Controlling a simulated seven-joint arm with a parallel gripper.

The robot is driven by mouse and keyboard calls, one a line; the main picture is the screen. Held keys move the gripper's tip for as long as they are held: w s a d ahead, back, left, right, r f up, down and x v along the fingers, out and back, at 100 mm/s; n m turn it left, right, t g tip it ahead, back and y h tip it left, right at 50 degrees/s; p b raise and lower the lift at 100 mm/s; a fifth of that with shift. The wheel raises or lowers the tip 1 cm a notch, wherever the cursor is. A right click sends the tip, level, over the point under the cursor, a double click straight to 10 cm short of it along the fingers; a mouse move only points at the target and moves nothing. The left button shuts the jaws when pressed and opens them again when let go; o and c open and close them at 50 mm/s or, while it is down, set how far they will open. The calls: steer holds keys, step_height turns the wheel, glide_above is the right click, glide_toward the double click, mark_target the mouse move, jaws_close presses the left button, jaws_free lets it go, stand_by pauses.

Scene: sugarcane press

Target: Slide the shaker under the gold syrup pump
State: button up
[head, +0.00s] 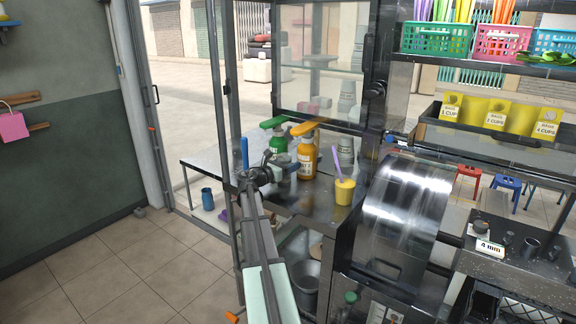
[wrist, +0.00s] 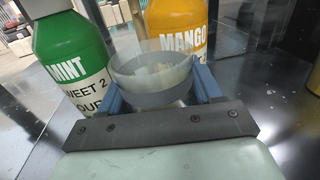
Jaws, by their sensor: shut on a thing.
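The shaker is a clear, grey-tinted cup (wrist: 150,92) between my gripper's two blue fingers in the wrist view. My gripper (wrist: 160,88) is shut on its sides and holds it upright. Something whitish shows through or inside it. The gold syrup pump bottle (wrist: 182,30), labelled MANGO, stands directly beyond the shaker. It also shows in the head view (head: 306,160), with its orange pump head on top. In the head view, my arm partly hides the shaker, just left of and in front of the gold bottle. I cannot tell whether the shaker touches the counter.
A green MINT syrup bottle (wrist: 72,60) stands close on the left, also in the head view (head: 278,146). A yellow cup with a purple spoon (head: 344,190) stands right of the gold bottle. The metal drum of the press (head: 400,205) is further right. Dark counter (wrist: 275,85) lies clear at right.

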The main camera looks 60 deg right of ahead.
mark_target(304, 164)
steer(key=shift+c, duration=0.6)
steer(key=shift+s, duration=0.1)
steer(key=shift+s, duration=0.1)
steer(key=shift+s+d, duration=0.2)
steer(key=shift+s, duration=1.9)
steer(key=o, duration=1.4)
steer(key=shift+o, duration=0.2)
steer(key=shift+a, duration=0.15)
